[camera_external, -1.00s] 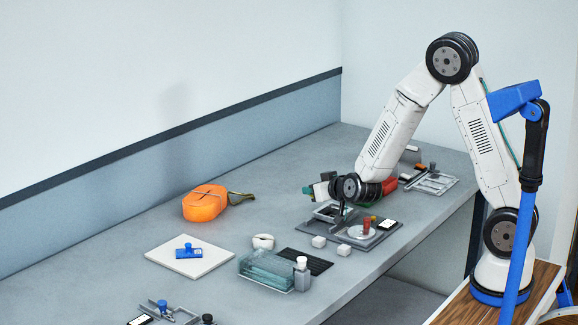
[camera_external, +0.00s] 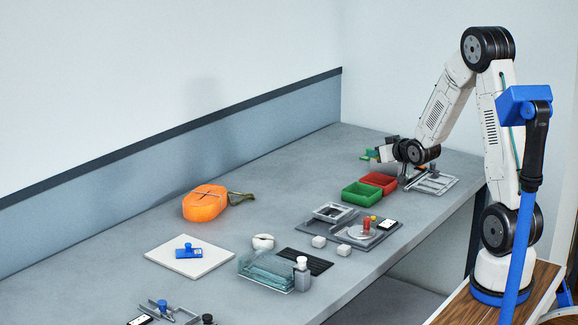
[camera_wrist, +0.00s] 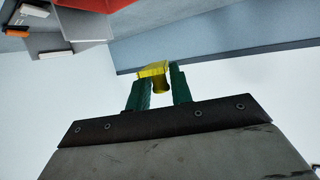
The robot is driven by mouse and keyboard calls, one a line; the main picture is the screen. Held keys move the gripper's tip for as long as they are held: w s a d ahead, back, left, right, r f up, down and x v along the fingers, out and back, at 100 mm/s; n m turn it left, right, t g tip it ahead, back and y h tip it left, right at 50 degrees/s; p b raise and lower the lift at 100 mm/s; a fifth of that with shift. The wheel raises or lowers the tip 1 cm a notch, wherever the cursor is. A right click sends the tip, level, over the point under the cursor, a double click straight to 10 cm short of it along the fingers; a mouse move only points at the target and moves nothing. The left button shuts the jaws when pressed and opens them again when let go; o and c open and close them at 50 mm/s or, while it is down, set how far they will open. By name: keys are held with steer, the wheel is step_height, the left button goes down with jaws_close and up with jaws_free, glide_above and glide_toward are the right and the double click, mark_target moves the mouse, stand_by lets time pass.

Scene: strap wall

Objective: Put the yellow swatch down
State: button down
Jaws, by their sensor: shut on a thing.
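My gripper (camera_wrist: 158,84) has two green fingers, shut on the yellow swatch (camera_wrist: 154,71) in the wrist view. The swatch is small and bent, and sits between the fingertips against a pale wall. In the external view my gripper (camera_external: 371,153) is above the bench at the far end, behind the red bin. The swatch cannot be made out clearly there.
A red bin (camera_external: 378,180) and a green bin (camera_external: 361,195) stand side by side on the bench. A grey rack (camera_external: 434,182) is to their right. A grey tray (camera_external: 332,233) with a round dish is nearer.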

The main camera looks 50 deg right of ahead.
steer(key=s+d+n+y, duration=0.2)
steer(key=s+d+y, duration=0.1)
steer(key=s, duration=0.1)
steer(key=n+y, duration=0.6)
steer(key=y, duration=0.1)
glide_above(396, 214)
step_height(396, 214, down, 6)
steer(key=shift+f, duration=2.25)
steer(key=shift+f, duration=0.6)
steer(key=c, duration=1.2)
jaws_free()
steer(key=shift+c, duration=0.2)
steer(key=shift+r, duration=0.1)
